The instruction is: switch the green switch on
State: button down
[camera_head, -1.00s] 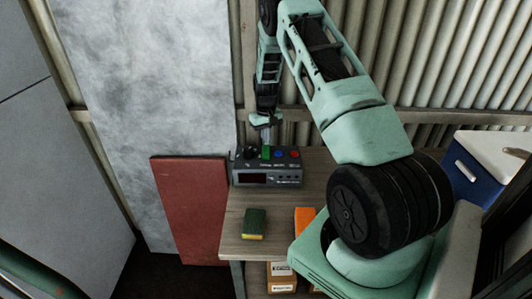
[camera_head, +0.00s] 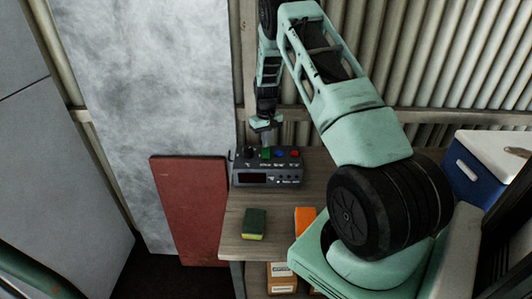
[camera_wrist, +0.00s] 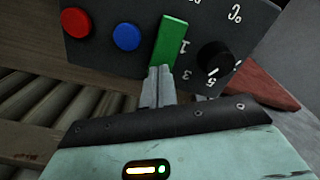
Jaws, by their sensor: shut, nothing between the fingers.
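The green switch (camera_head: 265,153) is on the top panel of a dark grey control box (camera_head: 268,179) on the wooden shelf. In the wrist view the green switch (camera_wrist: 172,38) is a long green piece between a blue button (camera_wrist: 127,37) and a black knob (camera_wrist: 214,56). My gripper (camera_wrist: 162,72) is shut and empty, its fingertips at the near end of the green switch; I cannot tell whether they touch it. In the head view my gripper (camera_head: 265,136) is above and behind the box, its fingertips hard to make out.
A red button (camera_wrist: 76,22) is beside the blue one. On the shelf lie a green and yellow sponge (camera_head: 254,224) and an orange item (camera_head: 305,219). A red board (camera_head: 190,210) leans left of the shelf. A blue cooler (camera_head: 475,180) stands at the right.

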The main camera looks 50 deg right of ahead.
jog(key=shift+f, duration=0.25)
jog(key=shift+r+p, duration=2.05)
jog(key=shift+r, duration=1.55)
